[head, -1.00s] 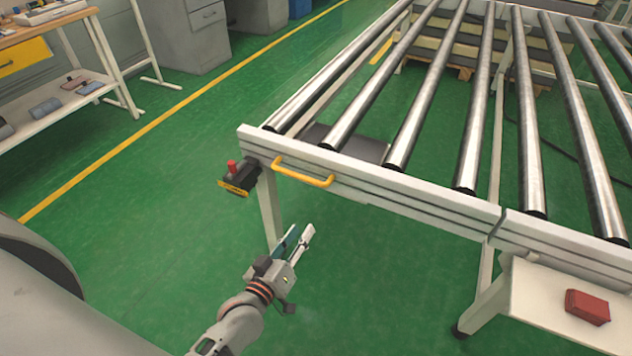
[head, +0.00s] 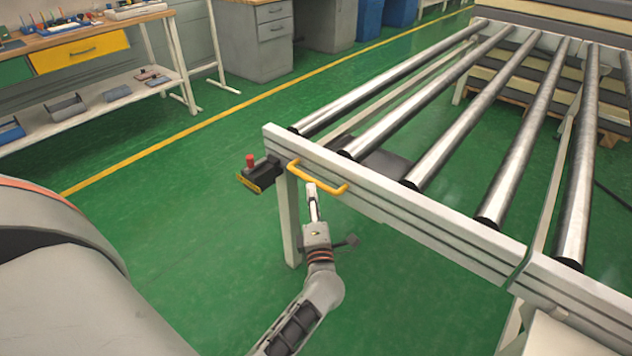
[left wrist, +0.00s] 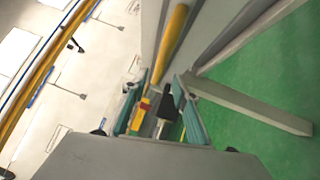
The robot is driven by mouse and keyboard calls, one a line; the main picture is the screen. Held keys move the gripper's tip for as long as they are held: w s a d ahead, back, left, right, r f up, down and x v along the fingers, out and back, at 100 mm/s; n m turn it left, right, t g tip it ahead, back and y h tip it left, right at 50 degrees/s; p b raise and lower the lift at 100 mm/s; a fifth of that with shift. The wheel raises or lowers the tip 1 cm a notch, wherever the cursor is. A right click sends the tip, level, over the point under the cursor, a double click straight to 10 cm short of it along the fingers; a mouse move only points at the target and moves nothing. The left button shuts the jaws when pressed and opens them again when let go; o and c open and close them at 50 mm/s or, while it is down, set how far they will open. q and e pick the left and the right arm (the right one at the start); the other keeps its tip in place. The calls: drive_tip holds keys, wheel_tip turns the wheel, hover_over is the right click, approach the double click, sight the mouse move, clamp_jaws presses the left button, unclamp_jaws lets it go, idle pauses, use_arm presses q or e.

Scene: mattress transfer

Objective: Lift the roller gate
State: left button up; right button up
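The roller gate is the near section of the roller table, with steel rollers (head: 450,130) and a white front beam (head: 440,220). A yellow handle (head: 318,180) is fixed to the beam's left end. My left gripper (head: 312,188) is just below and in front of the handle. In the left wrist view the gripper (left wrist: 160,108) has its two teal-padded fingers apart, with the yellow handle (left wrist: 172,42) ahead and roughly between them. I cannot tell whether they touch it. My right gripper is not in view.
A control box with a red button (head: 256,172) hangs at the table's left corner, close to my left gripper. A white leg (head: 288,215) stands below the corner. A workbench (head: 90,60) is at the back left. Green floor lies clear between them.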

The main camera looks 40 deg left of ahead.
sight(311, 178)
use_arm(q)
drive_tip(key=x, duration=0.7)
drive_tip(key=shift+b, duration=0.3)
drive_tip(key=shift+c, duration=0.5)
clamp_jaws()
